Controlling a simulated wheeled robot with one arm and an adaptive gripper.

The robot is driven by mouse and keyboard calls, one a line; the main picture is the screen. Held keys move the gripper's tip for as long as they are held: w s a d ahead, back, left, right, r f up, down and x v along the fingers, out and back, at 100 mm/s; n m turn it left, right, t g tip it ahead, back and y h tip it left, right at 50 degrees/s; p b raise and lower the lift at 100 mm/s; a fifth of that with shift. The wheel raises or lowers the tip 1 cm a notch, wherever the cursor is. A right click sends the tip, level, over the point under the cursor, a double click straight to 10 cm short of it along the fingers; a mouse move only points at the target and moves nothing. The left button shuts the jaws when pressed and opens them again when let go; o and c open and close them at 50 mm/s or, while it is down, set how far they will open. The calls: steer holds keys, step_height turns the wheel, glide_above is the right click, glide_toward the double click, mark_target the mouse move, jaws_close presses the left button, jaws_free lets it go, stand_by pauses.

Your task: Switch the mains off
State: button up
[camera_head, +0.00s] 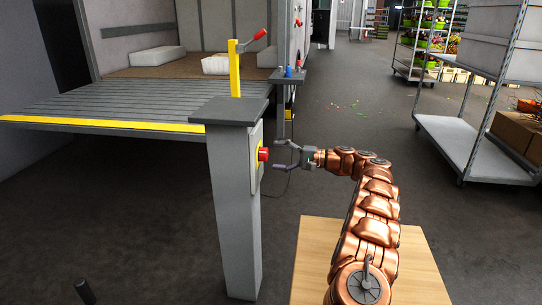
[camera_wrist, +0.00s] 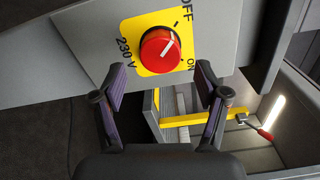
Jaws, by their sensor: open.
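The mains switch is a red round knob (camera_wrist: 160,50) on a yellow plate (camera_wrist: 147,25) marked OFF, ON and 230 V. A white line on the knob slants to the upper right in the wrist view, toward the OFF side. In the head view the knob (camera_head: 263,154) sticks out from the right face of a grey post (camera_head: 232,200). My gripper (camera_head: 277,155) is open and empty, just right of the knob and facing it. In the wrist view the fingers of my gripper (camera_wrist: 160,70) stand wide on either side, below the knob, seemingly apart from it.
A yellow upright with a red-handled lever (camera_head: 235,70) stands on the post. A lift platform (camera_head: 130,100) lies behind it. A small control stand (camera_head: 287,80) is just beyond my gripper. A metal trolley (camera_head: 470,150) stands at right. Dark floor between is mostly free.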

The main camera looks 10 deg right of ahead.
steer(key=v, duration=0.9)
steer(key=shift+a, duration=0.15)
